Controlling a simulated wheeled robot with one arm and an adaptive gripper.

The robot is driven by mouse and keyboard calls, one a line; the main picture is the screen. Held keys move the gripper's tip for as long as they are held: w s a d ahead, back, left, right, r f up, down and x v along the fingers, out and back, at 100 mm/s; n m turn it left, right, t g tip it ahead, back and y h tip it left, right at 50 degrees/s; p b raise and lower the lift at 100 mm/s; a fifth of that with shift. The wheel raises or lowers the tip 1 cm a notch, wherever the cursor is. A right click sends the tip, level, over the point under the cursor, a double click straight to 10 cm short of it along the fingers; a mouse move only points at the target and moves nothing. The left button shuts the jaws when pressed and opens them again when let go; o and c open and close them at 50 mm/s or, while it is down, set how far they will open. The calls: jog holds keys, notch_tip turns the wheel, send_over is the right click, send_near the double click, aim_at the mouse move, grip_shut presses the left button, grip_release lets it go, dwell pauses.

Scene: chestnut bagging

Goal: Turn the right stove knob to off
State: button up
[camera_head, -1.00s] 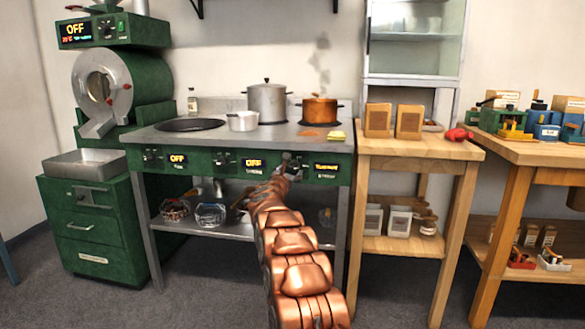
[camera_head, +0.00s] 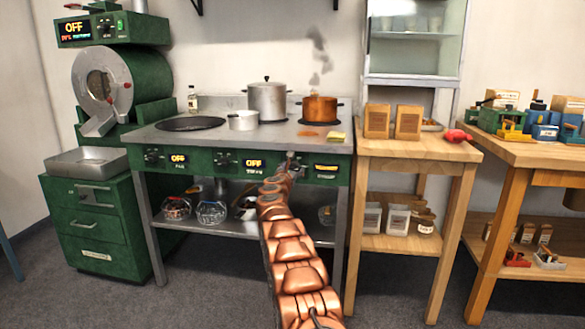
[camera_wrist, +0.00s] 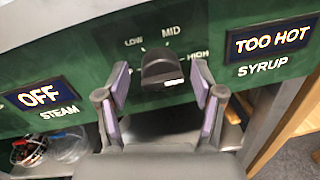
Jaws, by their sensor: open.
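The stove (camera_head: 335,148) has a green front panel with knobs and small displays. The right knob (camera_wrist: 162,68) is black and sits between the STEAM and SYRUP displays in the wrist view. Its scale shows LOW, MID and HIGH, and its pale mark lies at the lower right. The SYRUP display (camera_wrist: 270,40) reads TOO HOT; the STEAM display (camera_wrist: 45,96) reads OFF. My gripper (camera_wrist: 160,86) is open, with one purple-padded finger on each side of the knob and gaps visible. In the head view my gripper (camera_head: 290,158) is at the panel and hides this knob.
A copper pot (camera_head: 319,109) steams at the stove's back right, beside a large grey pot (camera_head: 267,102) and a small pan (camera_head: 242,121). A wooden table (camera_head: 420,150) stands right of the stove. A lower shelf (camera_head: 225,227) holds bowls.

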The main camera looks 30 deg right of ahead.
jog(key=c, duration=1.1)
